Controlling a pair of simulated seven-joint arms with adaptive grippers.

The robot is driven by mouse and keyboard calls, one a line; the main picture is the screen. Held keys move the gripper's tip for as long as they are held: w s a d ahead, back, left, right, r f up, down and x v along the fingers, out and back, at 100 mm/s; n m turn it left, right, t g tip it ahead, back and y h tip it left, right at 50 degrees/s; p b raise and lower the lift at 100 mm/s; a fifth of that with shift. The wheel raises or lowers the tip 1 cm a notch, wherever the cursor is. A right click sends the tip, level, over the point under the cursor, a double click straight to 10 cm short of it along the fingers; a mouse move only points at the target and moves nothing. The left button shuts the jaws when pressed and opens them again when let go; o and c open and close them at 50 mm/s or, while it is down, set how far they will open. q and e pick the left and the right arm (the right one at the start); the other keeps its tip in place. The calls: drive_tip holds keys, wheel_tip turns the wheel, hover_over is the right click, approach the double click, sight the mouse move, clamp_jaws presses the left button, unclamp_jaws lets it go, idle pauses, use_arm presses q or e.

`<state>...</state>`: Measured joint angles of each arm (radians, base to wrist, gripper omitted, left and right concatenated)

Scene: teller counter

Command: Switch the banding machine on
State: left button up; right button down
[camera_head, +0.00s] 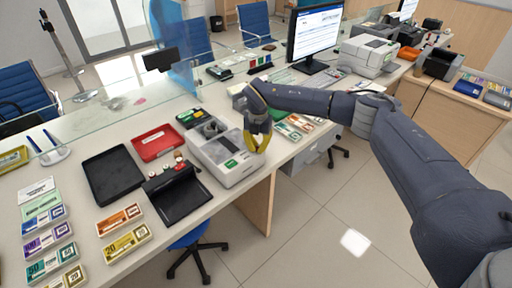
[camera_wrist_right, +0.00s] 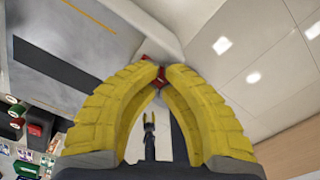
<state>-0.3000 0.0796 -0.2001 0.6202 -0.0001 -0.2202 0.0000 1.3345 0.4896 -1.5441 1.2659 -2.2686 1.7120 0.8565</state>
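The banding machine, which I take to be the light grey box (camera_head: 222,155) with a green label, stands near the counter's front edge in the head view. My right gripper (camera_head: 257,150), with yellow fingers, points down at its right side. In the right wrist view the fingertips of this gripper (camera_wrist_right: 160,70) meet. A small red part (camera_wrist_right: 154,76), perhaps the switch, shows right at the tips and is partly hidden by them. I cannot tell whether the tips touch it. Nothing is seen held. My left gripper is in neither view.
A black device with a flat tray (camera_head: 180,196), a red tray (camera_head: 156,142) and a black tray (camera_head: 112,174) lie left of the machine. Banknote bundles (camera_head: 122,219) lie in front. A monitor (camera_head: 315,35) and a printer (camera_head: 368,55) stand farther back. The floor to the right is clear.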

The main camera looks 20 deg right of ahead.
sight(257, 149)
drive_tip(key=shift+r, duration=3.4)
